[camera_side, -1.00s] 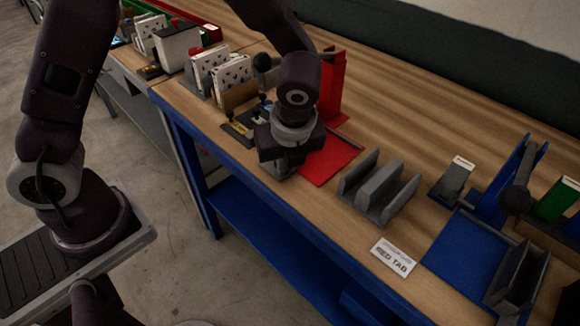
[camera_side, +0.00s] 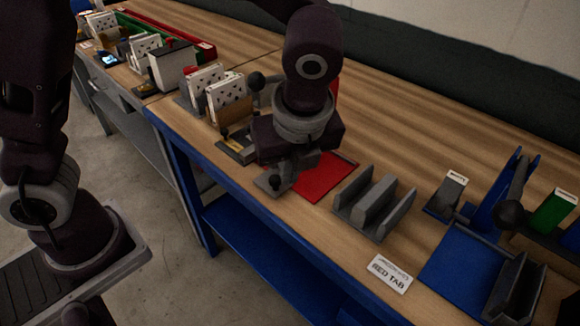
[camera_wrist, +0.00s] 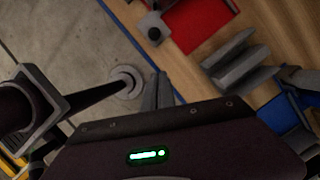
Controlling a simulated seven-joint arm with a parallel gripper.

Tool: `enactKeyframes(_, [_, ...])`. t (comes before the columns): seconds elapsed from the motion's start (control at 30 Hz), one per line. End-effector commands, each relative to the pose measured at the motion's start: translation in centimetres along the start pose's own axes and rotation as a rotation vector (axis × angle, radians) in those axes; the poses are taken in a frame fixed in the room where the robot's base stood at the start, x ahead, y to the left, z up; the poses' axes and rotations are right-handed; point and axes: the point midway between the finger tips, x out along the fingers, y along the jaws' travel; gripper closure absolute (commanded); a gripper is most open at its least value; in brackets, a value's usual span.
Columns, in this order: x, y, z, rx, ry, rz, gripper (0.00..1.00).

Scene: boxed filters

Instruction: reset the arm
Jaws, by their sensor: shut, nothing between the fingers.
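My gripper (camera_side: 276,182) is in the middle of the side view, above the front part of the wooden bench near the red plate (camera_side: 322,180). It is shut and empty. In the wrist view its fingers (camera_wrist: 163,92) are together at the centre, with the floor and the bench edge beyond. The red plate (camera_wrist: 200,22) shows at the top of the wrist view. The upright red part behind the plate is mostly hidden by my arm in the side view.
A grey slotted holder (camera_side: 372,206) stands right of the red plate, with a "RED TAB" card (camera_side: 389,273) in front. A blue fixture (camera_side: 462,262) and a green box (camera_side: 553,211) are at the right. White patterned boxes (camera_side: 226,97) stand at the left. Bare wood lies behind.

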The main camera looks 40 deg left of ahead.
Motion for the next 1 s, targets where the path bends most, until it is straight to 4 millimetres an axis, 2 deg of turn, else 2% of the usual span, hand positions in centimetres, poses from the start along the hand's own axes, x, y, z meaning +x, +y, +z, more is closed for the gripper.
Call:
enactKeyframes(0.07, [-0.8, 0.1, 0.2, -0.019, 0.003, -0.004, 1.00])
enactKeyframes(0.17, [-2.8, 2.0, 2.5, -0.230, 0.025, -0.030, 1.00])
enactKeyframes(0.23, [-4.8, 5.0, 5.0, -0.529, 0.066, -0.064, 1.00])
enactKeyframes(0.33, [-7.1, 10.3, 7.4, -1.036, 0.158, -0.111, 1.00])
enactKeyframes(0.4, [-8.0, 13.5, 7.9, -1.365, 0.238, -0.140, 1.00])
enactKeyframes(0.5, [-8.4, 16.7, 7.7, -1.738, 0.355, -0.168, 1.00])
enactKeyframes(0.6, [-8.4, 18.4, 7.2, -1.970, 0.445, -0.180, 1.00])
enactKeyframes(0.73, [-8.3, 19.1, 6.8, -2.079, 0.493, -0.180, 1.00])
enactKeyframes(1.0, [-8.3, 19.1, 6.8, -2.079, 0.493, -0.180, 1.00])
